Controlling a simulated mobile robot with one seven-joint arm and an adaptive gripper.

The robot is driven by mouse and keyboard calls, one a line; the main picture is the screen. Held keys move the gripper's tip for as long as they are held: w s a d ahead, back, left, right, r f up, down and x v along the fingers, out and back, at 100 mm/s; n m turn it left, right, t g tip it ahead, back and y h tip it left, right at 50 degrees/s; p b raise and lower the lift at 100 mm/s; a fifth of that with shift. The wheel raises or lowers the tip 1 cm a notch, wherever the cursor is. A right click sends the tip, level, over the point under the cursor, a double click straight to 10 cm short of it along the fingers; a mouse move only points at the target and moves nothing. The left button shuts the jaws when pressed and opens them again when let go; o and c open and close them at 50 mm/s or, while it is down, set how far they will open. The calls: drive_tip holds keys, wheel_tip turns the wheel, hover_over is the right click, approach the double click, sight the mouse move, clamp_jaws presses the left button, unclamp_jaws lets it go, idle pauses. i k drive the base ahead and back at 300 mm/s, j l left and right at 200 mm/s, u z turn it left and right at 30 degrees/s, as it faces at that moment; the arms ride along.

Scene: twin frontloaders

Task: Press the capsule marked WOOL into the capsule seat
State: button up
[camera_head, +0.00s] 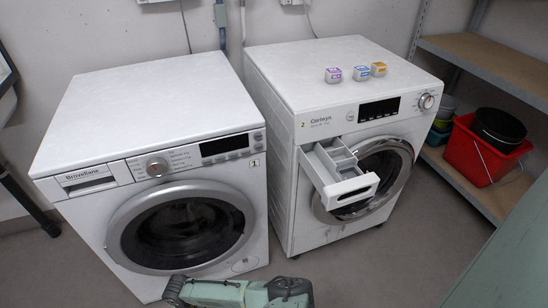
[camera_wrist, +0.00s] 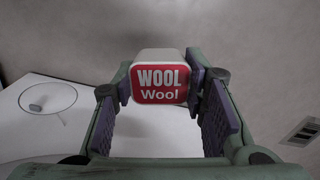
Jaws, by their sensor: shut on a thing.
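The WOOL capsule (camera_wrist: 160,88) is a white block with a red label reading WOOL. It shows in the wrist view, facing the camera. My gripper (camera_wrist: 161,72) is shut on it, with one purple-padded finger on each side. The capsule looks level and its far side is hidden. In the head view, part of my arm shows at the bottom edge, but the fingers and the capsule cannot be made out. The right washer's drawer (camera_head: 374,184) is pulled out and shows its compartments. I cannot make out the capsule seat for certain.
The left washer (camera_head: 150,105) has a clear top. A shelf (camera_head: 490,65) with a red bucket (camera_head: 478,155) stands at the right.

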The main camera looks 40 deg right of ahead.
sight(333, 170)
drive_tip(key=k+l+z, duration=0.1)
drive_tip(key=l, duration=0.55)
drive_tip(key=k+l+z, duration=0.1)
drive_tip(key=l, duration=0.6)
drive_tip(key=k+l+z, duration=0.1)
drive_tip(key=l, duration=0.55)
drive_tip(key=k, duration=0.05)
